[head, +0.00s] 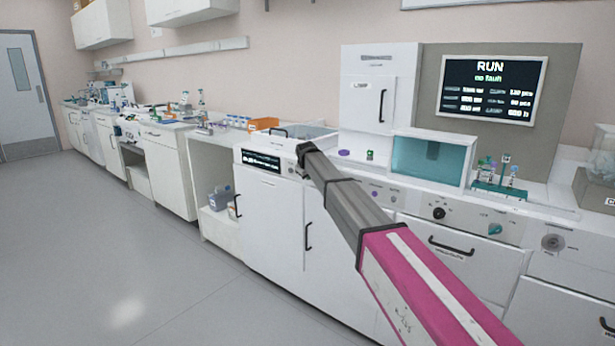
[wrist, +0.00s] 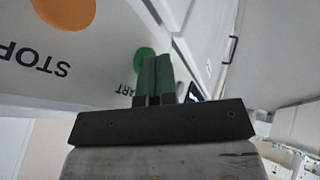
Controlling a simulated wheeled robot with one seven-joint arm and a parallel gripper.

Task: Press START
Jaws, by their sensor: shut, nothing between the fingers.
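The green START button (wrist: 144,56) is in the wrist view, partly hidden behind my fingers, with only the end of its label readable. An orange STOP button (wrist: 64,9) is at the upper left of that view, its label upside down. My gripper (wrist: 157,62) is shut and empty, its green fingertips overlapping the START button in the picture. I cannot tell whether they touch it. In the head view my gripper (head: 304,148) is at the front of the bench by a small dark display, and the arm hides the buttons there.
A wall screen (head: 490,88) reads RUN, no fault. The white bench (head: 272,205) has cabinet doors with black handles. A teal clear box (head: 430,158) and a tube rack (head: 498,190) stand to the right. The floor (head: 130,270) is open at the left.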

